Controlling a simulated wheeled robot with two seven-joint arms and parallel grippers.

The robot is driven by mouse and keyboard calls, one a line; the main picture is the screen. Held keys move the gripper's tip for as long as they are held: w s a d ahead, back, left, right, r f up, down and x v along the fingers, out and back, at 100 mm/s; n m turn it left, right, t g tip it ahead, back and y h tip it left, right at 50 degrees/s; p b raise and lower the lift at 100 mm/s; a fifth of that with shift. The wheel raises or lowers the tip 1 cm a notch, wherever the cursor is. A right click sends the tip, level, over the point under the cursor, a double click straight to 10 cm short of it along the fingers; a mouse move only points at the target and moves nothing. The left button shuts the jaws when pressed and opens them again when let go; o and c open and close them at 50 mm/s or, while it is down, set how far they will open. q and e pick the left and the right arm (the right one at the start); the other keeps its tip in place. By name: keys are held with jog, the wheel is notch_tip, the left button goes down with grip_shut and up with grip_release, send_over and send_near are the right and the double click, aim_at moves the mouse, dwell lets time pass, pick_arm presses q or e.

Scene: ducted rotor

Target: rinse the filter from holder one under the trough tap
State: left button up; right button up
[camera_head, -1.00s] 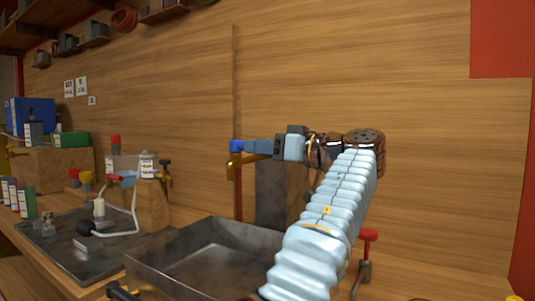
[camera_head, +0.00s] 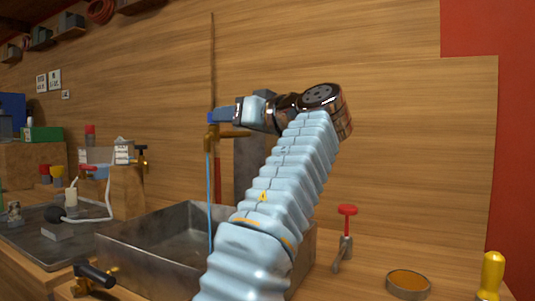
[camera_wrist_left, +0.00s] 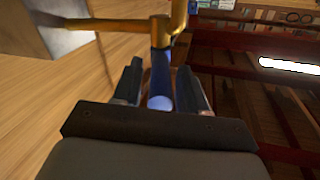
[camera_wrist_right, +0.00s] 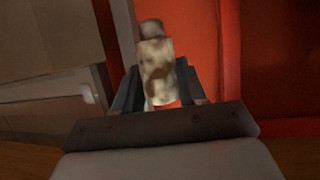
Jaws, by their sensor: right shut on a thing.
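The metal trough (camera_head: 125,250) stands in the middle of the head view. Above it is the brass tap (camera_head: 212,143) with a blue lever (camera_head: 218,116). A thin blue stream of water (camera_head: 209,195) falls from the tap into the trough. My left gripper (camera_head: 238,110) is at the lever. In the left wrist view the lever (camera_wrist_left: 160,90) lies between its two fingers, which stand apart. My right gripper (camera_wrist_right: 160,92) is shut on the filter (camera_wrist_right: 157,60), a mottled cream and brown cylinder with a grey end. The right gripper is outside the head view.
A red-handled valve (camera_head: 347,210) stands right of the trough. Farther right are a round orange-topped dish (camera_head: 408,282) and a yellow handle (camera_head: 490,270). A black-handled fitting (camera_head: 93,274) is at the trough's front. A dark tray (camera_head: 30,240) with small items lies left. My left arm hides part of the trough.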

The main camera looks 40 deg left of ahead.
pick_arm(q)
jog(key=shift+o, duration=0.2)
jog(key=shift+d, duration=0.1)
jog(key=s+d, duration=0.1)
jog(key=d, duration=1)
jog(key=shift+s+d+b, duration=0.25)
jog(key=shift+d+b, duration=0.1)
jog(key=shift+b, duration=0.05)
jog(key=shift+s, duration=0.1)
